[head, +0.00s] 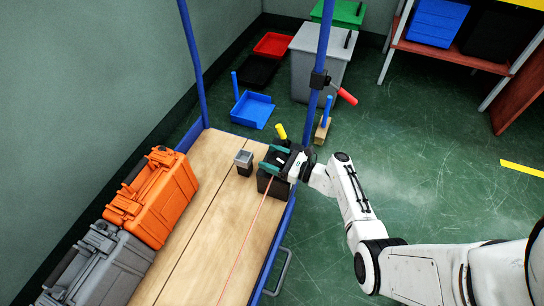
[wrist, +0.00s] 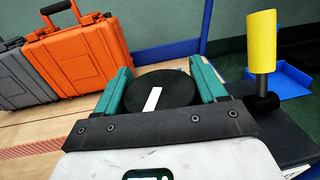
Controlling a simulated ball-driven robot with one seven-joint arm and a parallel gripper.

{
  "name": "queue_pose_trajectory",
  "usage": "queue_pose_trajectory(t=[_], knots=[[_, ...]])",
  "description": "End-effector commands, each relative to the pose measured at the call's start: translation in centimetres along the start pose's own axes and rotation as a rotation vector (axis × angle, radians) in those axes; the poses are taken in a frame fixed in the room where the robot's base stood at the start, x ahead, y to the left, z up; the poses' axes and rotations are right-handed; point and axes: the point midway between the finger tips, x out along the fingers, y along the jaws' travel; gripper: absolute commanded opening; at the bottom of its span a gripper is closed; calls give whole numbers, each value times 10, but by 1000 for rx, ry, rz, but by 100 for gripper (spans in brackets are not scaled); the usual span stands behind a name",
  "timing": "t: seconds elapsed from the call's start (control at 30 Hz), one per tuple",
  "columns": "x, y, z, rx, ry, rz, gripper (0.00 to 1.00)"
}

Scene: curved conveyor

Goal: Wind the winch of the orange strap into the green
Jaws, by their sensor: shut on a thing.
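My gripper (head: 274,158) has teal fingers at the far right edge of the wooden cart deck. In the wrist view my gripper (wrist: 162,85) is shut on a round black knob (wrist: 172,84) with a white stripe. The knob sits at a black winch housing (head: 268,184), partly hidden by my gripper. A yellow crank handle (head: 281,131) stands beside it; it also shows upright at right in the wrist view (wrist: 262,42). A thin orange strap (head: 245,240) runs from the housing along the deck. No green gauge zone is discernible.
An orange case (head: 153,197) and a grey case (head: 98,268) stand on the deck's left side. A small grey container (head: 244,158) is close left of my gripper. Blue posts (head: 321,65) rise at the far corners; one bears a red handle (head: 346,95). Floor at right is mostly clear.

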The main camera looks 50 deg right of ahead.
Motion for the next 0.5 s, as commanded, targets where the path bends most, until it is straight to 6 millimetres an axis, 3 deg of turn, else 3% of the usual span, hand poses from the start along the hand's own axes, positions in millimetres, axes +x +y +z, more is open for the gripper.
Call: queue_pose_trajectory(t=[0.07,0.1,0.3,0.5], knots=[[1,0,1,-2,-2,3,40],[1,0,1,-2,-2,3,74],[1,0,1,-2,-1,3,91],[0,0,0,-1,-1,2,91]])
